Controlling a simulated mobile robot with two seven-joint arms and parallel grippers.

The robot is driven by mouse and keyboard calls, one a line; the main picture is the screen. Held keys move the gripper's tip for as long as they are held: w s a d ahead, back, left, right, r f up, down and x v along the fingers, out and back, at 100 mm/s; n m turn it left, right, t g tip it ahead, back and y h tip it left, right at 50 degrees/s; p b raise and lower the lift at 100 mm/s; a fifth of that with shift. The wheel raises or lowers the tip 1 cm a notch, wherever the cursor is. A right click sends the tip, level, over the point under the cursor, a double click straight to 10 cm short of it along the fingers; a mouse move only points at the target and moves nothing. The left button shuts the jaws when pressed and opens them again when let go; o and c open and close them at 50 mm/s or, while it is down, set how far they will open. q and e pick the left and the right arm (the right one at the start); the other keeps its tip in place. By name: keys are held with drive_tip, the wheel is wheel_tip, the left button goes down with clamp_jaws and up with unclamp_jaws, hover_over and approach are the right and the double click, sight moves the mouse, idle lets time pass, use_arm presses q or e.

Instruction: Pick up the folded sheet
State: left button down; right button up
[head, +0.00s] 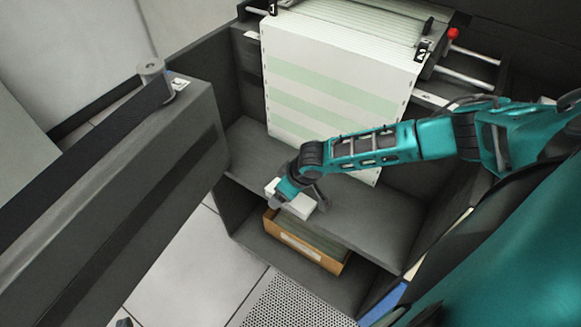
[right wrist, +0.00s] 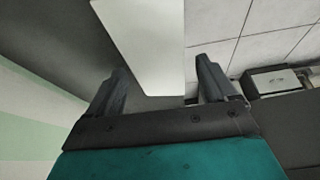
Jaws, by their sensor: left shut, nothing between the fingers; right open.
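The folded sheet (head: 300,208) is a small white piece at the front edge of the dark shelf. In the right wrist view the white sheet (right wrist: 148,42) reaches down between the two fingers. My right gripper (head: 298,200) comes in from the right and is over the sheet, with one finger on each side. It is open, as the right wrist view (right wrist: 160,75) also shows. I cannot tell whether the fingers touch the sheet. Only a small dark tip of my left gripper (head: 123,322) shows at the bottom left edge; it is shut and empty.
A large green-and-white striped sheet (head: 335,85) hangs behind the arm. An orange-brown box (head: 302,248) stands on the lower shelf (head: 345,285). A dark panel (head: 110,175) juts in at left. The tiled floor (head: 190,265) is clear.

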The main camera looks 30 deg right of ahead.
drive_tip(key=shift+f, duration=0.2)
drive_tip(key=c, duration=1)
